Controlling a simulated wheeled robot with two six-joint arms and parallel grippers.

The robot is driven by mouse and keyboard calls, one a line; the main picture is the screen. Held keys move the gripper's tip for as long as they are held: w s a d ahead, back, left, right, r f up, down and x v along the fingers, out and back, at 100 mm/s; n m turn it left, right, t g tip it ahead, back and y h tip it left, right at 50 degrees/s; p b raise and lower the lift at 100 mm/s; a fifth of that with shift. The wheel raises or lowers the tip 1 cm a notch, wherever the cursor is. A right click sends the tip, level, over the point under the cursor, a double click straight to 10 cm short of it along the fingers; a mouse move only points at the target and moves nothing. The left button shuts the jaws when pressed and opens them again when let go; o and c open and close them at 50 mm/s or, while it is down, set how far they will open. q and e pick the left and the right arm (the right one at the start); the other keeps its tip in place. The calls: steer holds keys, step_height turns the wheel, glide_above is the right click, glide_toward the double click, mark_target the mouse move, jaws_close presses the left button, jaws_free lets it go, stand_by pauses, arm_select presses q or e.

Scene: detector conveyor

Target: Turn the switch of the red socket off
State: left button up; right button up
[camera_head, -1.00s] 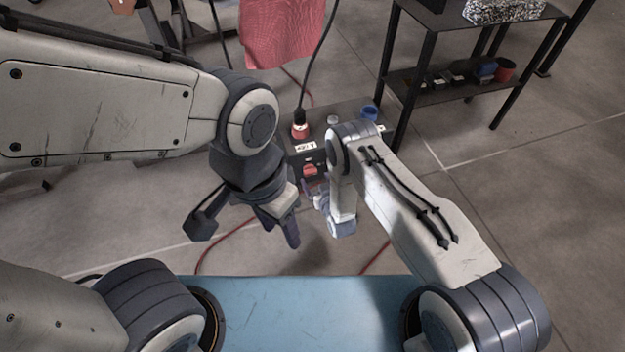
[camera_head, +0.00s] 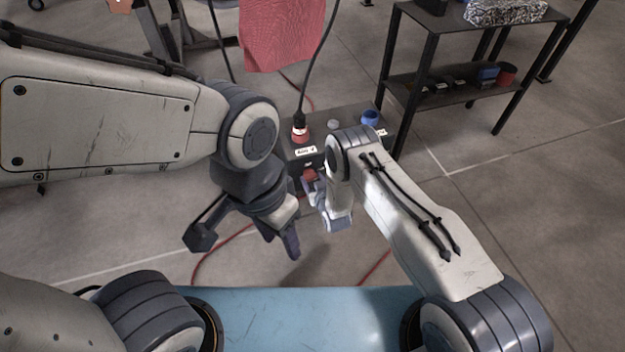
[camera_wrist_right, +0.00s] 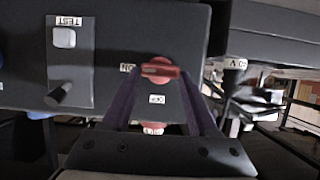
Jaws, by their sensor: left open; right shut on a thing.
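The red socket (camera_head: 301,134) is on top of a dark box, with a black plug and cable in it. Its red switch (camera_head: 310,174) is on the box's front face, partly covered by my right gripper (camera_head: 309,187). In the right wrist view the switch (camera_wrist_right: 160,71) sits between the two fingers, which are shut on it. Its handle lies horizontal in that picture, with one end towards the upside-down ON label (camera_wrist_right: 127,68). The OFF label (camera_wrist_right: 157,99) is below it. My left gripper (camera_head: 281,238) is open and empty, in front of the box and left of the right gripper.
The dark box (camera_head: 347,118) also carries a grey socket (camera_head: 333,124) and a blue socket (camera_head: 369,117). A panel with a TEST button (camera_wrist_right: 64,38) is beside the switch. A dark shelf (camera_head: 440,90) stands behind right. Red cables lie on the floor.

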steer(key=shift+s+a+f+n+t+h, duration=0.15)
steer(key=shift+n+h, duration=0.25)
steer(key=shift+n, duration=0.2)
steer(key=shift+a+r+n+t+h, duration=0.15)
steer(key=shift+n+h, duration=0.25)
steer(key=shift+n, duration=0.2)
steer(key=shift+a+f+n+t+h, duration=0.15)
steer(key=shift+f+n+t+h, duration=0.15)
steer(key=shift+n+h, duration=0.5)
steer(key=shift+s+f+n+b, duration=0.1)
steer(key=shift+n+b, duration=0.25)
steer(key=shift+n, duration=0.45)
steer(key=shift+a+f+n+t+h+b, duration=0.15)
steer(key=shift+n+t+h+b, duration=0.4)
steer(key=shift+n+b, duration=0.6)
steer(key=shift+f+n+t+h+b, duration=0.15)
steer(key=shift+n+t+h+b, duration=0.15)
steer(key=shift+n+t+b, duration=0.8)
steer(key=shift+a+f+n+t+h+b, duration=0.2)
steer(key=shift+n+h+b, duration=0.4)
steer(key=shift+n, duration=1.05)
steer(key=shift+d, duration=0.1)
steer(key=o, duration=1.4)
steer(key=shift+r+y, duration=0.1)
steer(key=shift+y, duration=0.25)
